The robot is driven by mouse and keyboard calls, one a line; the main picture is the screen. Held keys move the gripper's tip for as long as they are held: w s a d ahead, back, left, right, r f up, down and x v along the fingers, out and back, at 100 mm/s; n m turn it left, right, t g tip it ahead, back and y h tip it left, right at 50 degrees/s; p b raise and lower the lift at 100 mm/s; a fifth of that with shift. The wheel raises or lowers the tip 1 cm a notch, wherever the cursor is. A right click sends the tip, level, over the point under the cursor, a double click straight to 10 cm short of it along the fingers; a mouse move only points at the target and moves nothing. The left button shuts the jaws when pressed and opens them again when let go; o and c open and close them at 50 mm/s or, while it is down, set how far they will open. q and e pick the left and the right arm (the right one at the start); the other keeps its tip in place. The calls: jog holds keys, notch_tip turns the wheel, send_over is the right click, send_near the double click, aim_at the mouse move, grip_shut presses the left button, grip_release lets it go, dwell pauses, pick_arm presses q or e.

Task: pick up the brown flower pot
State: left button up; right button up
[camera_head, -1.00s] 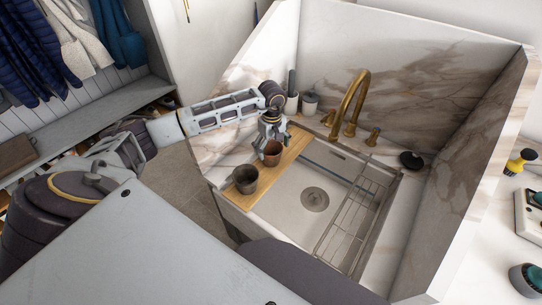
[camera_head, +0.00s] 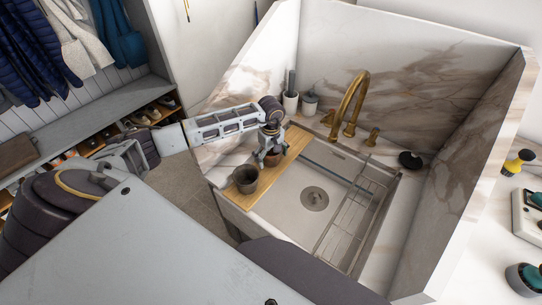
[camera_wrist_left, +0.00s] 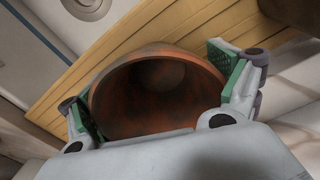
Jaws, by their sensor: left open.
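The brown flower pot (camera_head: 273,160) stands on the wooden board (camera_head: 249,198) across the sink's left side, largely hidden by my left gripper in the head view. My left gripper (camera_head: 268,153) is open, with its fingers down around the pot. In the left wrist view the pot (camera_wrist_left: 155,92) shows its open mouth and reddish-brown inside. The green pads of my left gripper (camera_wrist_left: 160,88) stand on either side of it. Whether either pad touches the pot, I cannot tell. My right gripper is not in view.
A dark grey pot (camera_head: 245,179) stands close by on the board's near end. The sink basin (camera_head: 290,200) with a wire rack (camera_head: 345,222) lies to the right. A brass tap (camera_head: 350,105) and containers (camera_head: 309,104) are behind. Marble walls (camera_head: 400,65) enclose the sink.

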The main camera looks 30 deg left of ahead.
pick_arm(q)
jog(key=c, duration=0.5)
jog(key=shift+s, duration=0.1)
jog(key=c, duration=0.4)
jog(key=shift+r, duration=0.35)
jog(key=shift+c, duration=1.1)
notch_tip(320, 180, up, 8)
jog(key=shift+f+b, duration=0.1)
jog(key=shift+b, duration=0.3)
jog(key=c, duration=0.3)
jog(key=shift+r, duration=0.75)
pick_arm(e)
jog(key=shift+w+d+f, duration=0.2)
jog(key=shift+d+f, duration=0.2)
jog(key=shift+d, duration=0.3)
